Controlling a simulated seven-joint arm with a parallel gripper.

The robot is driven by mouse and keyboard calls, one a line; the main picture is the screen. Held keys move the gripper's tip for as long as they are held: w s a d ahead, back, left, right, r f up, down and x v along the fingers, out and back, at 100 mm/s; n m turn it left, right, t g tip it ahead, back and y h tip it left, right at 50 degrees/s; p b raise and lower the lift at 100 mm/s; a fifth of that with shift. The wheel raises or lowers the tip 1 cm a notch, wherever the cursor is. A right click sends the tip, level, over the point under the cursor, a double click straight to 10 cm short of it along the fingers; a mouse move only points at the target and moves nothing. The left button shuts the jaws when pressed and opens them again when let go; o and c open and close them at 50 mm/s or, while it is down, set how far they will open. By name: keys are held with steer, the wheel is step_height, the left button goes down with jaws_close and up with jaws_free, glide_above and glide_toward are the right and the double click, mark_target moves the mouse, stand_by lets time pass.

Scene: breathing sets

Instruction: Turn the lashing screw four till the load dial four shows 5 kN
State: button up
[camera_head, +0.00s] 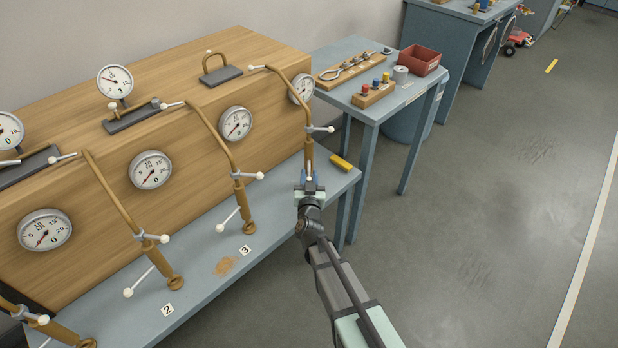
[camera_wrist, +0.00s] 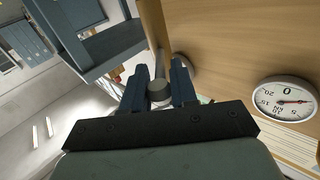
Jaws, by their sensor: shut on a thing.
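Lashing screw four (camera_head: 309,152) is the rightmost brown upright screw, at the right end of the blue-grey bench. My gripper (camera_head: 310,185) is at its lower end, shut on the screw's handle. In the wrist view a grey round piece (camera_wrist: 159,90) shows between my two blue fingers. Load dial four (camera_head: 301,88) is on the wooden crate behind, partly covered by the bent rod in the head view.
Lashing screw three (camera_head: 240,205) and its dial (camera_head: 236,123) stand to the left. A yellow object (camera_head: 341,163) lies near the bench's right end. A side table (camera_head: 372,112) with a red bin (camera_head: 420,60) stands beyond. The floor to the right is open.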

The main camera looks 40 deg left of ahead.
jaws_close()
steer(key=shift+w+d+r+g, duration=0.1)
steer(key=shift+w+g, duration=0.05)
steer(key=shift+g, duration=0.15)
steer(key=shift+w+d+r+n+g+y, duration=0.1)
steer(key=shift+w+d+n+g+y, duration=0.1)
steer(key=shift+n+g+y, duration=0.2)
steer(key=shift+w+d+n+g+y, duration=0.1)
steer(key=shift+w+n+g+y, duration=0.15)
steer(key=shift+n+y, duration=0.2)
steer(key=shift+w+g, duration=0.1)
steer(key=shift+g, duration=0.15)
steer(key=shift+w+d+n+g+y, duration=0.2)
steer(key=shift+w+n+g+y, duration=0.2)
steer(key=shift+n+g, duration=0.25)
steer(key=shift+w+d+n+g+y, duration=0.25)
steer(key=shift+n+g+y, duration=0.25)
steer(key=shift+g, duration=0.15)
steer(key=o, duration=0.8)
jaws_free()
steer(key=shift+o, duration=0.2)
